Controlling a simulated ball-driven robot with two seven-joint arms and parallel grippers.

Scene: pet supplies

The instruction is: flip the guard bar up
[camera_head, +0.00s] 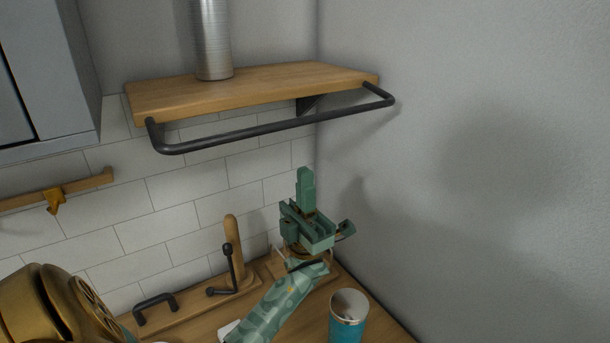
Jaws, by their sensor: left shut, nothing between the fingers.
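The guard bar (280,127) is a dark round rail with bent ends, joined near the two ends of a wooden wall shelf (290,82). It stands out in front of the shelf and shows lower in the picture than the shelf's front edge; its exact angle is hard to tell. My left gripper (305,182) is green, shut and empty, with its fingers pointing up. It shows below the right half of the bar, apart from it in the picture. My patterned green left arm comes up from the bottom edge. My right gripper is not in view.
A ribbed metal cylinder (211,40) stands on the shelf. A grey cabinet (60,75) hangs at left above a wooden rail with a hook (54,200). Below are a teal cup (347,318) and a wooden board with dark handles (157,302). The right wall is bare.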

